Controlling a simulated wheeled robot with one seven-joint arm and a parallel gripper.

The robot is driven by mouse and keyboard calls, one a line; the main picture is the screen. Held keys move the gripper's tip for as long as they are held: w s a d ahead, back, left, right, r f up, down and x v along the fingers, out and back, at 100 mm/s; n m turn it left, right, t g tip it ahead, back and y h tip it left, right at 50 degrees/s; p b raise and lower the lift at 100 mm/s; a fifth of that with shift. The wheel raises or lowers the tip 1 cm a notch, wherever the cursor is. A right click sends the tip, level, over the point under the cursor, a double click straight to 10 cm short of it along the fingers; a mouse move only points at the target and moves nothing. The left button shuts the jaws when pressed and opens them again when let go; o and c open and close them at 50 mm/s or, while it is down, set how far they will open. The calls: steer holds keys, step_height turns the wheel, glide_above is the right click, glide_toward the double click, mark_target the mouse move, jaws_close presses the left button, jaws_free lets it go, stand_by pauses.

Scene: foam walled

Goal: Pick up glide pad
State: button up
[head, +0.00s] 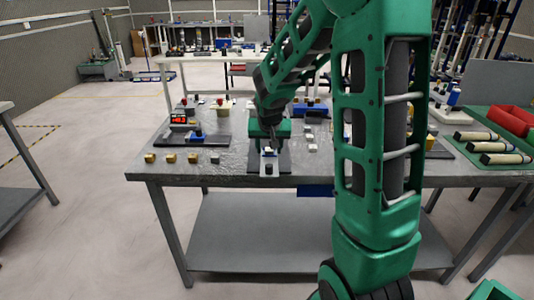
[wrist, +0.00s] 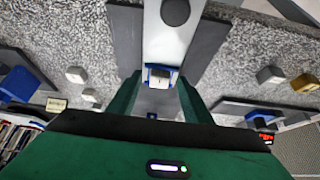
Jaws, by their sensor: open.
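A small white block with a blue surround (wrist: 161,73), which looks like the glide pad, sits on a light metal strip on a dark plate (wrist: 205,45). My gripper (wrist: 159,86) is open above it in the wrist view, with one green finger on each side of the block and nothing clearly held. I cannot tell whether the fingers touch it. In the head view my gripper (head: 268,143) points down over the same dark plate (head: 284,160) near the table's front edge. The white block (head: 269,152) shows small just below it, partly hidden by the fingers.
A black knob (wrist: 175,12) stands on the strip's end. Several brass and grey cubes (head: 171,158) line the front left of the grey table (head: 225,178). A red-display device (head: 179,119) stands behind them. A green tray (head: 466,150) with cylinders is at right.

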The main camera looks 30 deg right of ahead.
jaws_close()
steer(key=shift+r, duration=0.15)
